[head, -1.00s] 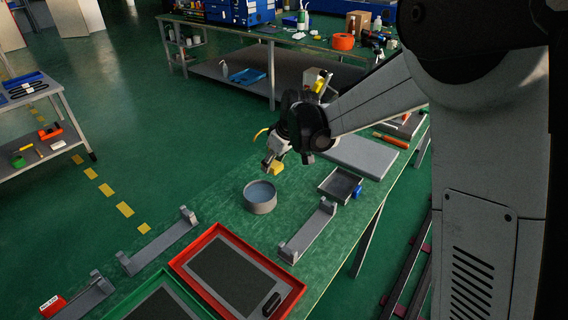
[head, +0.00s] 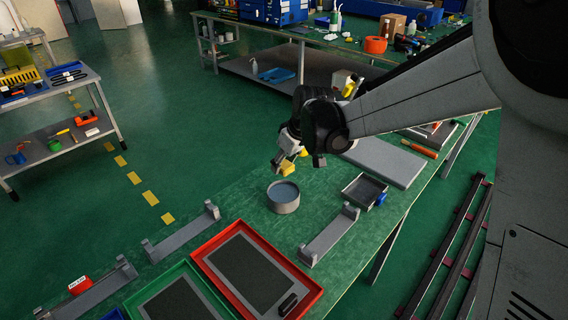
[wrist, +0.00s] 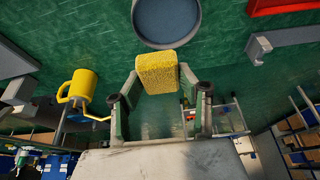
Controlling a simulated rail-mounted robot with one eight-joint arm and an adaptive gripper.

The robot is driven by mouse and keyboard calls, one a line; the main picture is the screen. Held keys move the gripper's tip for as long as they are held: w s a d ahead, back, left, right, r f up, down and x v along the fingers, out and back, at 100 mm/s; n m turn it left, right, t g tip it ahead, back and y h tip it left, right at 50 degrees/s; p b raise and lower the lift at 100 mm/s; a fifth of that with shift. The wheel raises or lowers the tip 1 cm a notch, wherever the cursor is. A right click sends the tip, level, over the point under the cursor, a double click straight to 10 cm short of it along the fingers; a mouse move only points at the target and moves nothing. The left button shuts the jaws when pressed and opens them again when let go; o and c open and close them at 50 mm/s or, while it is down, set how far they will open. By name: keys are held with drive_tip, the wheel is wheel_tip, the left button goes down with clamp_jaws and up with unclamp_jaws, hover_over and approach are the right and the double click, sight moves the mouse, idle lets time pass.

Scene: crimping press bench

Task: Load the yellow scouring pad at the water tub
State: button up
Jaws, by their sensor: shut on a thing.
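My gripper (head: 280,162) is shut on the yellow scouring pad (wrist: 158,72), which sits between its two fingers in the wrist view. In the head view the pad (head: 287,168) shows as a small yellow block at the fingertips, above the bench. The round grey water tub (head: 283,199) stands on the green bench, just in front of the held pad. The tub (wrist: 166,20) also shows at the top of the wrist view, with a blue-grey inside. The pad is apart from the tub in both views.
Around the tub are a small dark tray (head: 364,190), a grey bracket (head: 328,236), a red tray (head: 309,288) and a grey slab (head: 385,162). Bare green bench lies left of the tub.

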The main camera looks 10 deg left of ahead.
sight(286, 174)
drive_tip(key=p, duration=0.1)
drive_tip(key=s+p, duration=0.1)
drive_tip(key=p, duration=0.1)
drive_tip(key=shift+s+d+r, duration=0.15)
drive_tip(key=shift+s+r, duration=0.05)
drive_tip(key=shift+s, duration=0.1)
drive_tip(key=shift+s+d+f+p, duration=0.1)
drive_tip(key=shift+s+f+p, duration=0.15)
drive_tip(key=shift+s+p, duration=0.3)
drive_tip(key=shift+f+b, duration=3)
drive_tip(key=shift+f, duration=1.25)
drive_tip(key=shift+r, duration=0.1)
drive_tip(key=shift+r+p, duration=1.65)
drive_tip(key=shift+r, duration=1.05)
